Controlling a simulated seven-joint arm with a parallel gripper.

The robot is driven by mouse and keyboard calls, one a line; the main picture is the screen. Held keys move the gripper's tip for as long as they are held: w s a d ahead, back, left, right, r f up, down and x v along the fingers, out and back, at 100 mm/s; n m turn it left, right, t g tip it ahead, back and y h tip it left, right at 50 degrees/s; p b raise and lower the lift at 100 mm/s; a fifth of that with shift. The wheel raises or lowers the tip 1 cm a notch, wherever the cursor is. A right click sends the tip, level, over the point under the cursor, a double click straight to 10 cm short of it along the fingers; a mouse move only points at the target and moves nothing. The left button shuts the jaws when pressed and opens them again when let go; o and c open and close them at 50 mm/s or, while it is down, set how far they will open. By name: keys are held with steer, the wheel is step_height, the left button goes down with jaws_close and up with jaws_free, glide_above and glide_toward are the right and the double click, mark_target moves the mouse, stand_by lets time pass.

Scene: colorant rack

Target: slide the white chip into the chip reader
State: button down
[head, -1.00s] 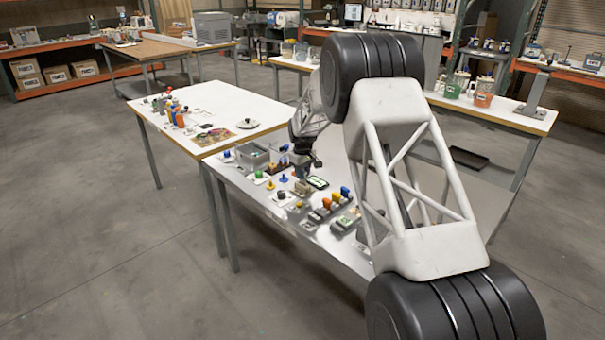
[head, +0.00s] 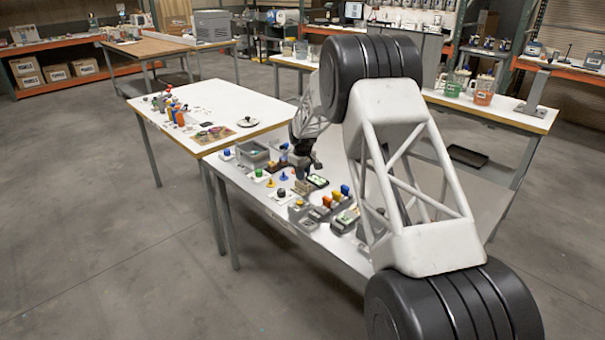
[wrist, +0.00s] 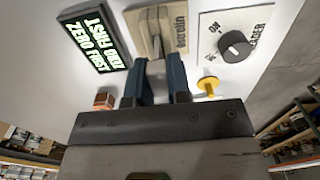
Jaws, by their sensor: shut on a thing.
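My gripper (wrist: 161,88) points at the bench with its two blue fingers close together. It is shut on a thin pale piece (wrist: 155,68), taken as the white chip, which is mostly hidden between the fingers. A beige block (wrist: 173,28) with a dark slot-like mark and printed lettering lies right at the fingertips; it looks like the chip reader. I cannot tell whether the chip touches it or is inside it. In the head view my gripper (head: 303,170) is just above the beige block (head: 302,187) on the bench.
A green-lit display reading "ZERO FIRST" (wrist: 88,40) lies left of the block. A panel with a black knob (wrist: 235,45) and a yellow peg (wrist: 208,84) are to its right. Colored blocks (head: 337,198) and a grey bin (head: 252,154) crowd the bench (head: 245,185).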

steer(key=shift+f, duration=0.95)
stand_by(0.4)
steer(key=shift+r, duration=0.2)
steer(key=shift+r, duration=0.9)
steer(key=shift+r, duration=0.55)
steer(key=shift+d, duration=0.1)
steer(key=w+d+m, duration=0.2)
steer(key=d+m, duration=0.1)
steer(key=d, duration=0.3)
steer(key=w+d+m, duration=0.3)
steer(key=d, duration=0.4)
steer(key=w+d+f+m, duration=0.1)
steer(key=w+d+m, duration=0.1)
steer(key=d, duration=0.4)
steer(key=shift+w+d+m, duration=0.2)
steer(key=shift+w+m, duration=0.1)
steer(key=shift+m, duration=0.2)
steer(key=s+a+r+n, duration=0.2)
steer(key=a+n, duration=0.1)
steer(key=a, duration=0.3)
steer(key=s+a+r+n, duration=0.3)
steer(key=a, duration=0.4)
steer(key=s+a+r+n, duration=0.2)
steer(key=a+n, duration=0.1)
steer(key=a, duration=0.3)
steer(key=shift+s+a+r, duration=0.3)
steer(key=shift+s, duration=0.05)
